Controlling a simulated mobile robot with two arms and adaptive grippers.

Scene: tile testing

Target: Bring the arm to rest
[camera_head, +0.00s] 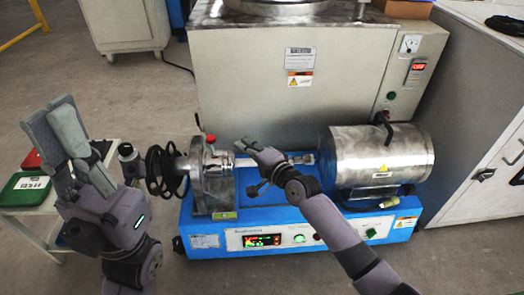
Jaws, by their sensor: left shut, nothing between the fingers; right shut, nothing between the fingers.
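My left gripper (50,118) is raised at the left of the head view, with its fingers pointing up. It is shut and empty, in front of a small side table with trays. My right arm comes in from the lower right, and its gripper (247,146) is shut and empty. The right gripper is over the blue test machine (285,252), in front of or above the metal shaft between the left bearing block and the large cylinder. I cannot tell whether it touches the shaft.
A steel cylinder (350,160) sits on the machine's right side, and a bearing block (214,190) with a black coiled cable stands left. A large grey cabinet (240,95) is behind. A green tray (28,188) is at left. Open floor (110,90) lies at the upper left.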

